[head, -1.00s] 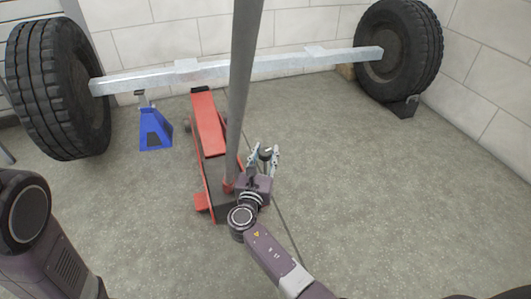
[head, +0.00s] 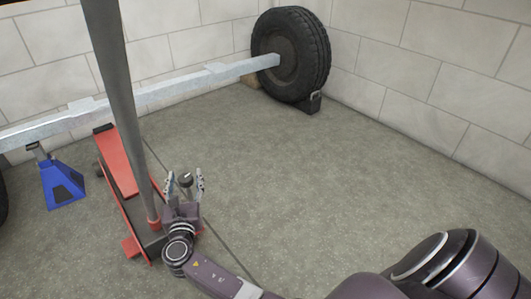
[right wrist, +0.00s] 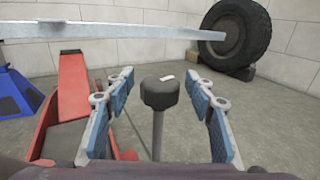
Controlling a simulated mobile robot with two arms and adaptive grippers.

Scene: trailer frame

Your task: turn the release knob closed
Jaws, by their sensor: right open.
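In the right wrist view the knob (right wrist: 160,93) stands upright in the middle, between the finger pads. My right gripper (head: 184,176) is open around the knob, with a visible gap on both sides. The open fingers also show in the right wrist view (right wrist: 158,82), with blue pads facing inward. The lower end of the stem is hidden by my gripper. My left gripper is out of view.
The jack's grey handle pole (head: 125,100) rises just left of my right gripper. A metal axle beam (head: 150,92) with a tyre (head: 292,55) spans the back. A blue jack stand (head: 62,183) is at left. The floor at right is clear.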

